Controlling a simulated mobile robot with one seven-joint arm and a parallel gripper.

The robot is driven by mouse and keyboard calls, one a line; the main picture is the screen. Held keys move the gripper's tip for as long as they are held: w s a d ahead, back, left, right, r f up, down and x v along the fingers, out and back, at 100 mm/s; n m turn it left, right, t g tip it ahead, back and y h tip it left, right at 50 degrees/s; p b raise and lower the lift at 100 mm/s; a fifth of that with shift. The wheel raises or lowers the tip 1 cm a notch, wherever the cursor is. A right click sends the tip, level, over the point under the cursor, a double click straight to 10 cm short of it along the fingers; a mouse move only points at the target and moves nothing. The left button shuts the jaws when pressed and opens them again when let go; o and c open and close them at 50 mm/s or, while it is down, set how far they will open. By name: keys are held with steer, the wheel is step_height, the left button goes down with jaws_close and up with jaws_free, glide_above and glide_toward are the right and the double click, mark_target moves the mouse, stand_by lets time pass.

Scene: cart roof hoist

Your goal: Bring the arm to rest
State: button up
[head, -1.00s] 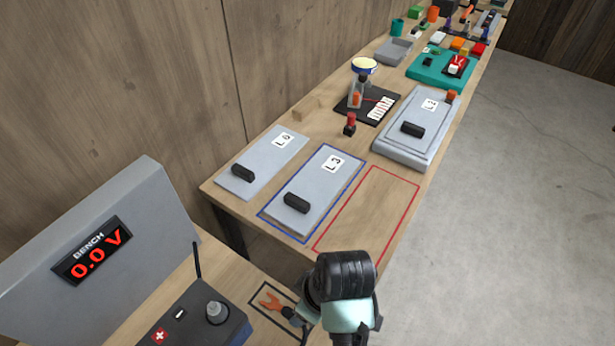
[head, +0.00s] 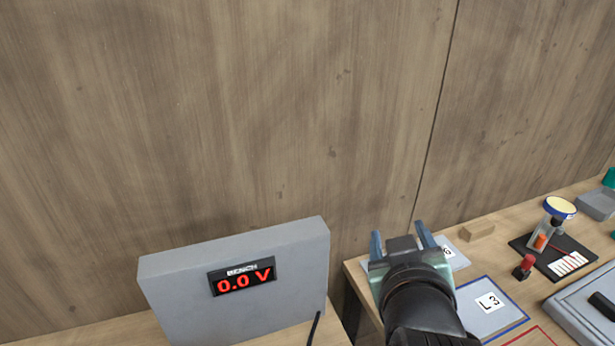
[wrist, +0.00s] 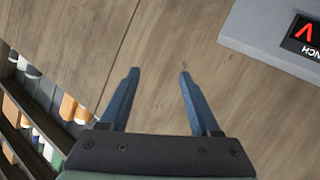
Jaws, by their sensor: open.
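My gripper (head: 398,236) is open and empty. In the head view it is raised over the near left end of the workbench, its two blue fingers pointing toward the wooden wall. In the wrist view my gripper (wrist: 158,75) shows its fingers apart with only wall planks behind and nothing between them. The grey panel labelled L 3 (head: 487,312) lies on the bench to the right of my gripper, inside a blue outline. Another grey panel (head: 457,258) is partly hidden behind my gripper.
A grey bench meter (head: 170,296) reading 0.0 V stands left of my gripper. A red-topped post (head: 525,267), a black pad (head: 570,265) and a larger grey lid (head: 580,312) are at the right. The wooden wall (head: 250,110) is behind. Shelves (wrist: 35,120) show in the wrist view.

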steer(key=a+r+t, duration=0.2)
steer(key=r, duration=0.5)
steer(key=a+r+t, duration=0.3)
steer(key=r, duration=0.3)
steer(key=s+a+r+t+y, duration=0.1)
steer(key=s+a+r+t, duration=0.1)
steer(key=r, duration=0.5)
steer(key=s+a+r+m+t+y, duration=0.1)
steer(key=s+a+r+t, duration=0.2)
steer(key=s+r, duration=0.2)
steer(key=s+a+r+m+t, duration=0.1)
steer(key=s+a+r+t, duration=0.1)
steer(key=r, duration=0.6)
steer(key=shift+s+a+r+t+y, duration=0.35)
steer(key=shift+s+t, duration=0.35)
steer(key=shift+s, duration=0.55)
